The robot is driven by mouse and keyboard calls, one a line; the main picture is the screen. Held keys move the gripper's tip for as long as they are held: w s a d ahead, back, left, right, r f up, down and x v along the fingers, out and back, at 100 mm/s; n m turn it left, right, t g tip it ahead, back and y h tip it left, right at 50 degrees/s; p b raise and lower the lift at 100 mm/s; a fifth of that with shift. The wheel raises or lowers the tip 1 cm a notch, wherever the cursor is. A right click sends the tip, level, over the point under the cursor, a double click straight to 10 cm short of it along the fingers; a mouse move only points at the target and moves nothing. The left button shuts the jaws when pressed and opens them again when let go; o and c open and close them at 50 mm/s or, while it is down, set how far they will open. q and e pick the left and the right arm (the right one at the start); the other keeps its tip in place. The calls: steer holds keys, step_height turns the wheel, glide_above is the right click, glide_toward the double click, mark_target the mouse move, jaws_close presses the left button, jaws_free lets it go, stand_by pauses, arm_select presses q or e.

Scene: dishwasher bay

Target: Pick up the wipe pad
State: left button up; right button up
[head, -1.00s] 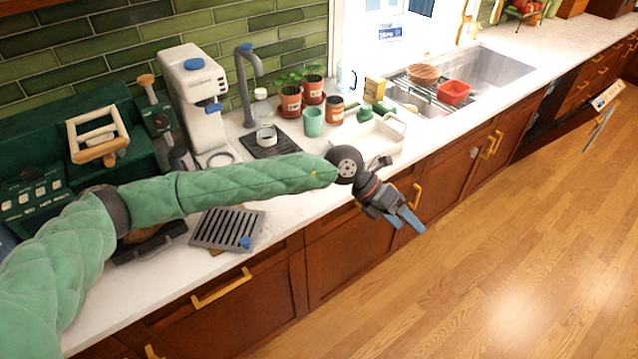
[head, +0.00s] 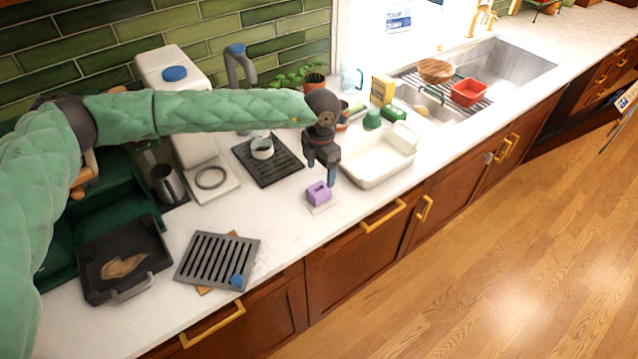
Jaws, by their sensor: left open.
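The wipe pad appears to be the small purple block (head: 318,193) on a thin white base (head: 322,208), on the counter near its front edge. My left gripper (head: 321,168) points down just above and behind it, its blue-tipped fingers apart. Nothing shows between the fingers. One finger overlaps the block's upper right side in the picture, and I cannot tell whether it touches. My right gripper is not in view.
A white tray (head: 376,182) stands close to the right of the gripper. A black drip mat (head: 284,170) with a cup (head: 262,148) is to the left. A grey slotted rack (head: 205,262) and a black pan (head: 97,262) lie front left. Counter between is clear.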

mark_target(319, 188)
arm_select(q)
steer(key=shift+s+f, duration=0.5)
steer(key=shift+s, duration=0.15)
steer(key=f, duration=0.2)
steer(key=f+p, duration=0.1)
steer(key=f, duration=0.1)
steer(key=shift+w+a+f, duration=0.1)
steer(key=shift+a+f, duration=0.1)
steer(key=shift+f, duration=0.75)
steer(key=c, duration=1)
steer(key=shift+c, duration=0.7)
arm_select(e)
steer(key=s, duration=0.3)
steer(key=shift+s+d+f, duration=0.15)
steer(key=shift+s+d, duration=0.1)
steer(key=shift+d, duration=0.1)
